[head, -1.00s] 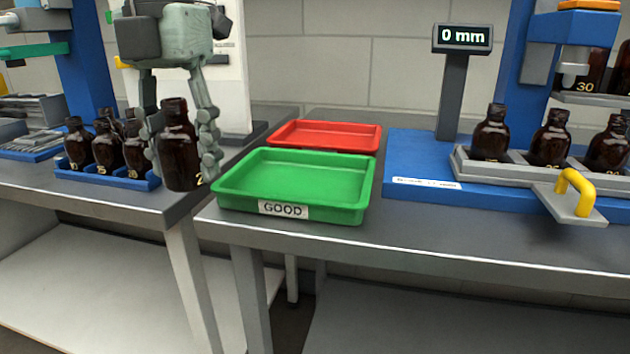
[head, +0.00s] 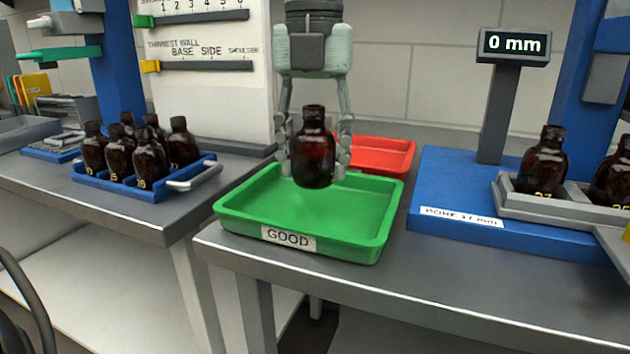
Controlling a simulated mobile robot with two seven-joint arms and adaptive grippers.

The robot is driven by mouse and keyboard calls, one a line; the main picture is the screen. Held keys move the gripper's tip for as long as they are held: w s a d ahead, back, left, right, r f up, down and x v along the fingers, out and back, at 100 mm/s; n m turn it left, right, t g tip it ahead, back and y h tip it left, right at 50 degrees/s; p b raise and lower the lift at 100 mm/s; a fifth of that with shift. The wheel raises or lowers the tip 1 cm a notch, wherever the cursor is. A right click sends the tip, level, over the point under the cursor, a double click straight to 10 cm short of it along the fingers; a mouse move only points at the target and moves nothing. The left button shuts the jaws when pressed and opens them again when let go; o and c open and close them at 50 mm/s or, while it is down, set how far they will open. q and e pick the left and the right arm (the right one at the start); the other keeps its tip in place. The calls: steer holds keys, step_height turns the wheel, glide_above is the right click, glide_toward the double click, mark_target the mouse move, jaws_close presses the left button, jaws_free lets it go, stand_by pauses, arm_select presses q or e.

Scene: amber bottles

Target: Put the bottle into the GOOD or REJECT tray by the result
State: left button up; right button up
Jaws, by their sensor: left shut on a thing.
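My left gripper (head: 314,155) points down and is shut on an amber bottle (head: 313,160). The bottle is upright and held above the green GOOD tray (head: 236,216), apart from its floor as far as I can tell. The green tray is empty and lies near the table's front edge. The red tray (head: 388,153) lies behind it, partly hidden by the gripper and bottle; no label on it shows. The display (head: 514,43) reads 0 mm. My right gripper is not in view.
A blue crate (head: 128,189) with several amber bottles stands on the left table. At right, a blue bore gauge base (head: 455,222) carries a grey holder with amber bottles (head: 543,163). A board with sliders (head: 206,90) stands behind. A gap separates the two tables.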

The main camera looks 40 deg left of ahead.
arm_select(q)
steer(key=shift+w+a+f, duration=0.25)
steer(key=shift+w+f, duration=0.15)
steer(key=shift+f, duration=1.85)
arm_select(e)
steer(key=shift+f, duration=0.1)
arm_select(q)
steer(key=shift+f, duration=0.15)
steer(key=o, duration=1.2)
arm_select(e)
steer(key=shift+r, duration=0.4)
